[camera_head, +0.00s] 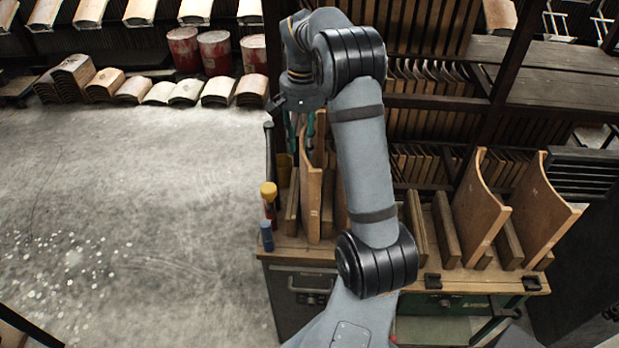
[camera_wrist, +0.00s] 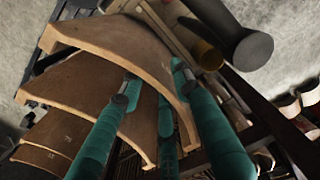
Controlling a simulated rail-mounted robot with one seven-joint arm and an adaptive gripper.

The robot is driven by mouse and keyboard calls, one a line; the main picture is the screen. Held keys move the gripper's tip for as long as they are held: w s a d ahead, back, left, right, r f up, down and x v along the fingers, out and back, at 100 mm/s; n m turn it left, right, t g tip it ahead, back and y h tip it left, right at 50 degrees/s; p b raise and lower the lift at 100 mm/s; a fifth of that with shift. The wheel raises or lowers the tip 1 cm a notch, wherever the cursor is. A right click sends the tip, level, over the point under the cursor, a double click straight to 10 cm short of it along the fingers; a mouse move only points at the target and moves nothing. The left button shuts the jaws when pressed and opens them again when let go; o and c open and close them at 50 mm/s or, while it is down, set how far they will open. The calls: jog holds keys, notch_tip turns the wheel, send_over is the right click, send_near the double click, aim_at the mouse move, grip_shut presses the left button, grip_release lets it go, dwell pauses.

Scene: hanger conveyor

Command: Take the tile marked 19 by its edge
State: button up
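Several curved brown tiles stand upright on the bench. In the head view, one tile (camera_head: 311,188) stands right below my gripper (camera_head: 303,132), with a small mark too small to read. In the wrist view, my gripper (camera_wrist: 153,82) has its teal fingers spread on either side of the curved edge of the nearest tile (camera_wrist: 112,42). I cannot tell whether any finger touches it. More tiles stand behind it (camera_wrist: 85,88), and lower ones (camera_wrist: 62,131) bear faint marks. I cannot read 19 on any tile. My arm hides part of the row in the head view.
More tiles (camera_head: 480,212) stand at the bench's right, between wooden blocks (camera_head: 446,230). A yellow-capped bottle (camera_head: 268,192) and a blue item (camera_head: 266,236) sit at its left edge. Slatted racks (camera_head: 430,105) stand behind. The floor at left (camera_head: 130,210) is clear.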

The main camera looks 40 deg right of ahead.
jog(key=c, duration=0.6)
grip_shut()
jog(key=shift+w, duration=0.1)
